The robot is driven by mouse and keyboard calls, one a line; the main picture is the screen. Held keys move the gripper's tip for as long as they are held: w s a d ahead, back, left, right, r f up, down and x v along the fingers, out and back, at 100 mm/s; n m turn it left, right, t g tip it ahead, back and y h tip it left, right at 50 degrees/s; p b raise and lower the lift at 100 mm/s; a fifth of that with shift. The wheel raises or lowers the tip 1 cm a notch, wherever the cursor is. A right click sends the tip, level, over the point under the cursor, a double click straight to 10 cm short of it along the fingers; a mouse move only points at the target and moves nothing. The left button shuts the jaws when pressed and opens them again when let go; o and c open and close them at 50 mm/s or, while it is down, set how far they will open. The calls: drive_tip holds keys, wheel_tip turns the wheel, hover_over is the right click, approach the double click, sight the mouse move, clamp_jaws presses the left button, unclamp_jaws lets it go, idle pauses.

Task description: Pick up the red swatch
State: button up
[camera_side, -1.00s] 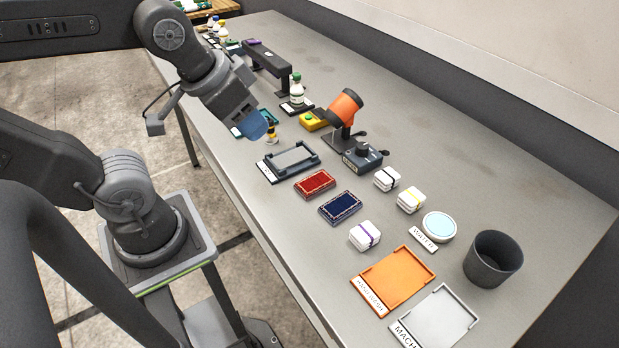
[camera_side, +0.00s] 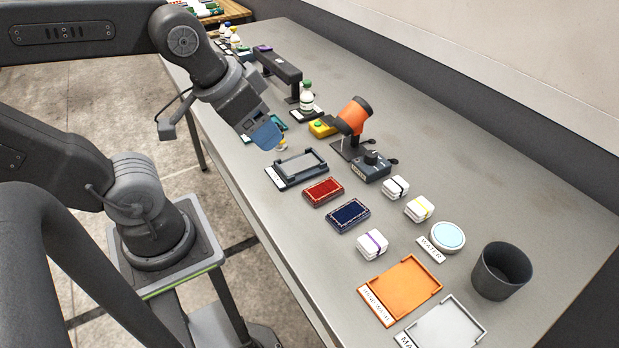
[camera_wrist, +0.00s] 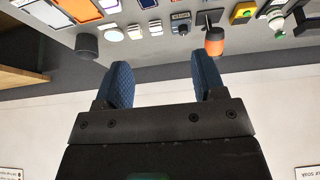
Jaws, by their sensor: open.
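The red swatch (camera_side: 323,191) is a small patterned rectangle lying flat on the grey table in the side view. It lies between the dark tray with a pale panel (camera_side: 297,168) and the navy swatch (camera_side: 348,215). My gripper (camera_side: 268,137) hangs above the table, up and to the left of the red swatch in the picture and apart from it. In the wrist view my gripper (camera_wrist: 163,85) shows two blue fingers spread wide with nothing between them. I cannot make out the red swatch clearly in the wrist view.
White bundles (camera_side: 372,244), an orange tray (camera_side: 400,288), a grey tray (camera_side: 442,328), a water dish (camera_side: 447,237) and a dark bucket (camera_side: 501,271) stand towards the front right. An orange-headed device (camera_side: 353,116) stands behind the swatches. The table's right side is mostly clear.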

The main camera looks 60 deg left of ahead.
drive_tip(key=o, duration=0.4)
drive_tip(key=shift+w, duration=0.1)
drive_tip(key=g, duration=0.6)
hover_over(323, 189)
drive_tip(key=shift+n, duration=0.3)
drive_tip(key=f, duration=2)
drive_tip(key=shift+a+f, duration=0.15)
drive_tip(key=shift+a, duration=0.05)
drive_tip(key=shift+d+f, duration=0.2)
drive_tip(key=shift+f, duration=2.45)
